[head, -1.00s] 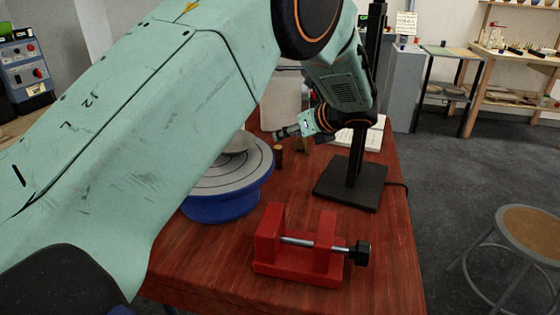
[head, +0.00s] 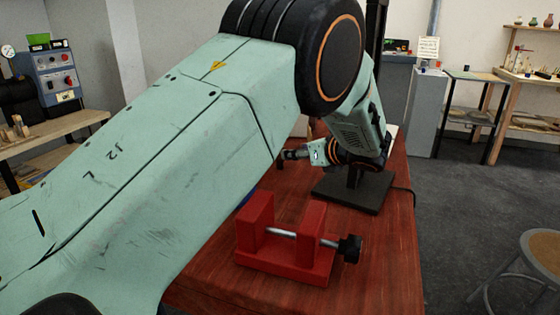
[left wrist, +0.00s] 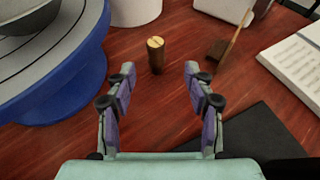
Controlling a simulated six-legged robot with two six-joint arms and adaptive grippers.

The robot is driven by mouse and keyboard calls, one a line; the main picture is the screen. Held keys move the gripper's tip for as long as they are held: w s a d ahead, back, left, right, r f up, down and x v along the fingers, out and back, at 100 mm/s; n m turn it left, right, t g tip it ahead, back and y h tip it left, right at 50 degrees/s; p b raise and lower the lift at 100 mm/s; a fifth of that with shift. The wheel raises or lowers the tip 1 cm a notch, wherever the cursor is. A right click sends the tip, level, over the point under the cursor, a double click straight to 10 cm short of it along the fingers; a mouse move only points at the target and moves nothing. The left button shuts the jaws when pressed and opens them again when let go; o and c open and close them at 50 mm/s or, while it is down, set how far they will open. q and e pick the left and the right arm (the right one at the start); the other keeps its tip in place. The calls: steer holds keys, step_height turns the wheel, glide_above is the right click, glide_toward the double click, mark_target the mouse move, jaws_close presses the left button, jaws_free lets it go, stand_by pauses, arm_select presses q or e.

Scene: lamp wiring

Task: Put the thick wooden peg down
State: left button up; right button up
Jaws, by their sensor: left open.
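In the left wrist view the thick wooden peg (left wrist: 156,58) stands upright on the red-brown table. It is a short brown cylinder with a lighter, grooved top. My left gripper (left wrist: 159,75) is open and empty, and the peg stands just beyond its fingertips, roughly centred between them, with no finger visibly touching it. In the head view my left gripper (head: 290,155) is small and low over the table, beside the black stand (head: 350,190); I cannot clearly make out the peg there. My right gripper is not in view.
A blue-based turntable (left wrist: 60,85) is left of the gripper, with a white container (left wrist: 135,10) behind. A red vise (head: 285,250) stands at the table front.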

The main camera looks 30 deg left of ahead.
mark_target(283, 148)
arm_select(q)
steer(key=shift+w+a+f, duration=0.2)
steer(key=shift+a+f, duration=0.1)
steer(key=shift+a, duration=0.15)
steer(key=x, duration=0.1)
steer(key=b+x, duration=0.1)
steer(key=x, duration=0.1)
steer(key=b+x, duration=0.1)
steer(key=x, duration=0.1)
steer(key=shift+s+a+f, duration=0.15)
steer(key=shift+s+a, duration=0.05)
steer(key=shift+s, duration=0.1)
steer(key=shift+w+a, duration=0.25)
steer(key=shift+a, duration=0.1)
steer(key=shift+a+f, duration=0.1)
steer(key=shift+a, duration=0.05)
steer(key=shift+c, duration=0.3)
steer(key=c, duration=0.9)
steer(key=shift+c, duration=0.3)
